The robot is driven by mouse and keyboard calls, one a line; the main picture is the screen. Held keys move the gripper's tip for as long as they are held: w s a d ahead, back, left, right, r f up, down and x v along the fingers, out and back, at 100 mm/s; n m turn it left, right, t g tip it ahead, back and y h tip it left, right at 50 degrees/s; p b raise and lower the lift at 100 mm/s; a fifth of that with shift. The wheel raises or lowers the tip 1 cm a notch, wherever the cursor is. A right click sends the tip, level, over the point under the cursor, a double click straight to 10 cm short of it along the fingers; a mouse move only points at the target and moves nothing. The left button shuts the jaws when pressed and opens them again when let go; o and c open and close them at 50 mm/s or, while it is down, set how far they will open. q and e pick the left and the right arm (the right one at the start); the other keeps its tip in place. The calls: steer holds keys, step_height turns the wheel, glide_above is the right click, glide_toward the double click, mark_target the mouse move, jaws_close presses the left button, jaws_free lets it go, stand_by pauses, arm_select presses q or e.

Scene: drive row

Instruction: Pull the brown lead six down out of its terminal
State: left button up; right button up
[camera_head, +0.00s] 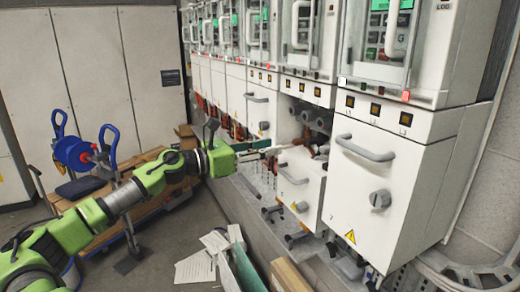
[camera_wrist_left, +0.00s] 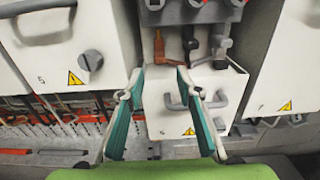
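The brown lead six (camera_wrist_left: 159,47) hangs below the leftmost terminal (camera_wrist_left: 155,4) in the opened compartment, above the lowered cover marked 6 (camera_wrist_left: 188,118). Its upper end meets the terminal; its lower end is behind the cover's top edge. My left gripper (camera_wrist_left: 160,76) is open and empty. Its fingertips point up at the lead, one on each side of it in the picture, with the lead appearing beyond them. In the head view my left gripper (camera_head: 277,151) reaches to the same compartment from the left; the lead is too small there to judge contact. My right gripper is out of view.
A black lead (camera_wrist_left: 189,42) and a grey lead (camera_wrist_left: 221,46) hang close to the right. Closed covers with handles flank the opening, number 5 (camera_wrist_left: 68,45) left and the large right one (camera_head: 390,175).

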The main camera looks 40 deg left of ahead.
arm_select(q)
steer(key=shift+v, duration=1)
